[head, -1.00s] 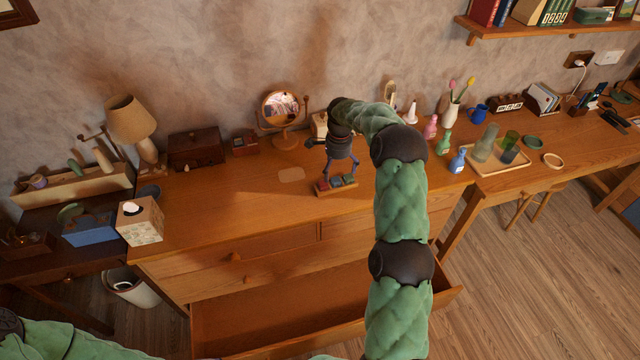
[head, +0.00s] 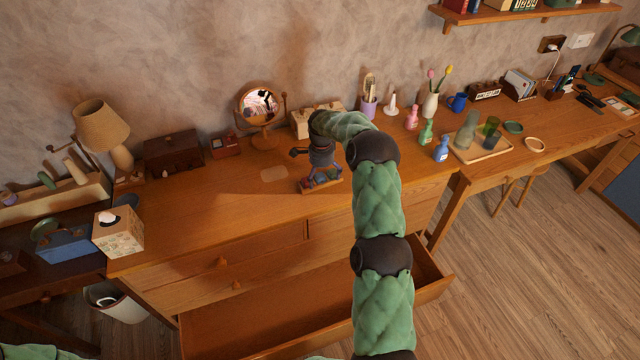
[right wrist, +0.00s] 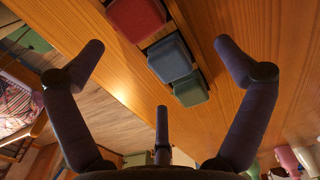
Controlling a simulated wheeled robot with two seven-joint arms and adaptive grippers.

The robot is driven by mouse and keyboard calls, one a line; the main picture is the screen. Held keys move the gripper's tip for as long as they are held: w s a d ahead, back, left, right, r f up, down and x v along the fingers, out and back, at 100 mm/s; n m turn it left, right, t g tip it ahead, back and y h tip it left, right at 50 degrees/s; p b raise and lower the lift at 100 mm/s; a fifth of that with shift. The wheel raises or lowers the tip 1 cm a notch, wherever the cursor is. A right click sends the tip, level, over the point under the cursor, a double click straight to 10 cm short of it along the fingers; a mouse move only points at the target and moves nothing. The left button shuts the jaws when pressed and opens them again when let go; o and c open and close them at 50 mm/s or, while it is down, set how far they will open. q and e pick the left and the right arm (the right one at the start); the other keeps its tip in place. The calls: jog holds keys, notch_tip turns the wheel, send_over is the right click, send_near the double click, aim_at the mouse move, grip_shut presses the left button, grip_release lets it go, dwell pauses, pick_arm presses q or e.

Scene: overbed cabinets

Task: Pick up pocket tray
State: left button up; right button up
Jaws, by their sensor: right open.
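The pocket tray (head: 324,186) is a small wooden tray on the dresser top, holding a red block (right wrist: 136,16), a blue block (right wrist: 170,58) and a green block (right wrist: 190,88). My right gripper (head: 320,178) is open, pointing down over the tray, its fingers partly covering the blocks in the head view. In the right wrist view, the open fingers of this gripper (right wrist: 160,65) spread on either side of the row of blocks, apart from them. My left gripper is out of view; only a bit of its arm shows at bottom left.
The dresser top (head: 220,205) is clear to the tray's left. A round mirror (head: 260,108) and a light wooden box (head: 301,122) stand behind. Small coloured bottles (head: 426,132) stand to the right. A lower drawer (head: 250,318) is pulled open.

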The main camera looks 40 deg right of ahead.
notch_tip(320, 180, down, 2)
jog(key=c, duration=1.3)
